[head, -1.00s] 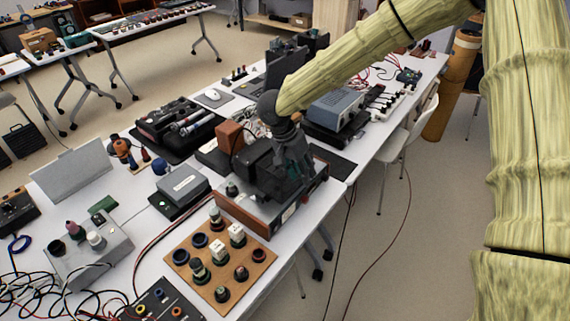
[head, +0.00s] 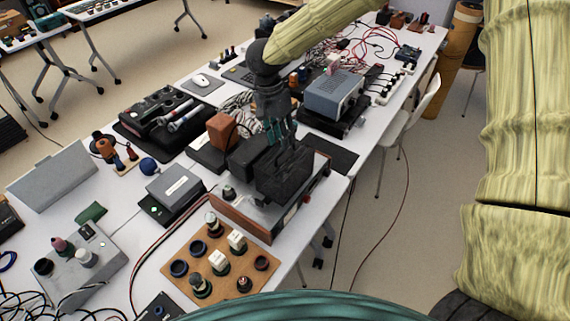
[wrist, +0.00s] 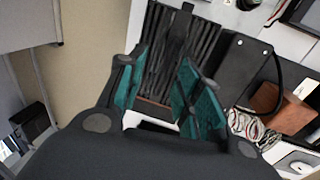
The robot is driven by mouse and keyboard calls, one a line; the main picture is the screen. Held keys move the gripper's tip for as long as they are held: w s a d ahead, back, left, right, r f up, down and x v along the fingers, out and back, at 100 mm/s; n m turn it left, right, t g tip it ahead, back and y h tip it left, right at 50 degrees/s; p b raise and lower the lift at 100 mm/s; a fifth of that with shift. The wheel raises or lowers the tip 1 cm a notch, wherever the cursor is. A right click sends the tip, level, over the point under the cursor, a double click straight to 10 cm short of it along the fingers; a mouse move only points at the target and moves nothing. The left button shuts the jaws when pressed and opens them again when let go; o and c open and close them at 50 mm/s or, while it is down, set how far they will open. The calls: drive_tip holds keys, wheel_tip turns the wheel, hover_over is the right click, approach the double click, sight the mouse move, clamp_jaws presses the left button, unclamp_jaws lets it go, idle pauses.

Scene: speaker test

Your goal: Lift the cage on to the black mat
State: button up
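The cage (head: 284,178) is a dark, box-like thing with slatted sides. It sits on top of a wood-sided device (head: 242,218) near the table's front edge. My gripper (head: 281,143) points down over the cage; its teal-lined fingers are at the cage's top. In the wrist view my gripper (wrist: 163,95) has its fingers apart, with the cage's dark slats (wrist: 172,55) showing between and beyond them. I cannot tell whether the fingers touch it. The black mat (head: 338,159) lies flat and bare on the table, right of the device.
A black box (head: 249,156) and an orange-brown block (head: 222,131) stand close left of the cage. A grey instrument (head: 335,92) stands behind the mat. A wooden board with knobs (head: 197,281) is in front. A white chair (head: 405,131) stands to the right.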

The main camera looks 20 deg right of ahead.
sight(282, 156)
drive_tip(key=shift+w+f, duration=0.65)
drive_tip(key=shift+f, duration=0.35)
drive_tip(key=shift+w+d+f+p, duration=0.1)
drive_tip(key=shift+w+f+p, duration=0.05)
drive_tip(key=shift+f+p, duration=0.25)
drive_tip(key=shift+d+f+p, duration=0.2)
drive_tip(key=shift+f+p, duration=0.05)
drive_tip(key=shift+p, duration=0.1)
drive_tip(key=f, duration=0.1)
drive_tip(key=s+f+p, duration=0.1)
drive_tip(key=shift+d+f, duration=0.2)
drive_tip(key=shift+f, duration=0.2)
drive_tip(key=shift+w+f, duration=0.1)
drive_tip(key=shift+f, duration=0.35)
drive_tip(key=shift+d+r, duration=0.1)
clamp_jaws()
